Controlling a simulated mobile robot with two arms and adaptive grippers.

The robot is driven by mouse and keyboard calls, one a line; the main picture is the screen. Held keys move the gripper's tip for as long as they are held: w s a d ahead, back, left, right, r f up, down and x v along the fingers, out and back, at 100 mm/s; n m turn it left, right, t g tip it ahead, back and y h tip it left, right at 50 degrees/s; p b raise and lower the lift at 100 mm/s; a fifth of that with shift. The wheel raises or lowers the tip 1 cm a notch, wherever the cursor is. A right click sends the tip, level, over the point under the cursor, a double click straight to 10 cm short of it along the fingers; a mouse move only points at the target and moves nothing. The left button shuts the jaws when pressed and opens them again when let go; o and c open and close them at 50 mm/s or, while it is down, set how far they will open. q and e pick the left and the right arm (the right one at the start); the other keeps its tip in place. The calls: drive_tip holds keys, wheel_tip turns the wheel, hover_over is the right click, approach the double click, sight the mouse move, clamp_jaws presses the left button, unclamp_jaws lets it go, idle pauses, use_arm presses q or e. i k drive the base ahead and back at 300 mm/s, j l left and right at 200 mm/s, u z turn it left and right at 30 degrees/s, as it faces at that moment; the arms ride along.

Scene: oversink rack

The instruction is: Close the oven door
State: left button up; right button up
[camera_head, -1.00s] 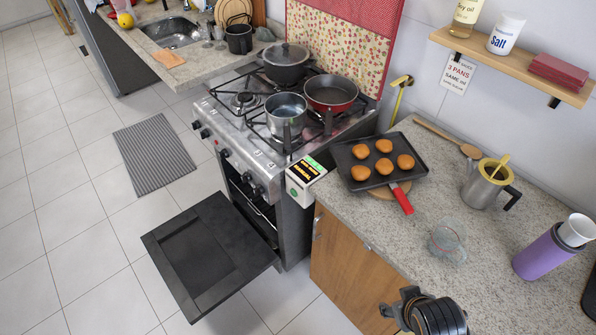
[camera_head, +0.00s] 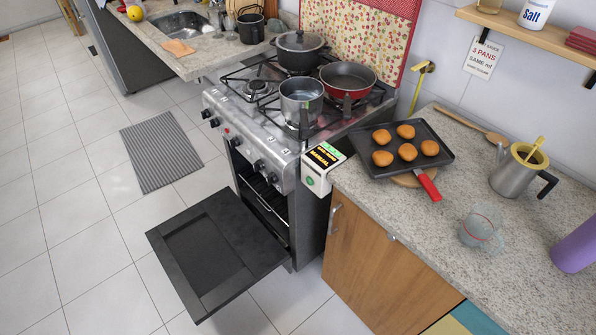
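The oven door (camera_head: 218,250) is a dark panel, folded down and open, lying about level in front of the stove. The oven (camera_head: 262,205) stands behind it with its cavity and a rack partly showing. The stove's front (camera_head: 250,145) carries several black knobs above the opening. Neither of my grippers shows in the head view now.
A counter (camera_head: 400,220) with a wooden cabinet front (camera_head: 375,265) stands right of the stove. It bears a baking tray (camera_head: 378,160) with several buns. Pots and a red pan (camera_head: 347,78) sit on the burners. A striped mat (camera_head: 160,153) lies on open tiled floor to the left.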

sight(211, 251)
drive_tip(key=k+j+z, duration=0.1)
drive_tip(key=j, duration=0.3)
drive_tip(key=k+j+z, duration=0.15)
drive_tip(key=j, duration=0.3)
drive_tip(key=k+j+z, duration=0.1)
drive_tip(key=j, duration=0.25)
drive_tip(key=k+j+z, duration=0.1)
drive_tip(key=j, duration=0.3)
drive_tip(key=k+j+z, duration=0.15)
drive_tip(key=k+j, duration=0.1)
drive_tip(key=j, duration=0.5)
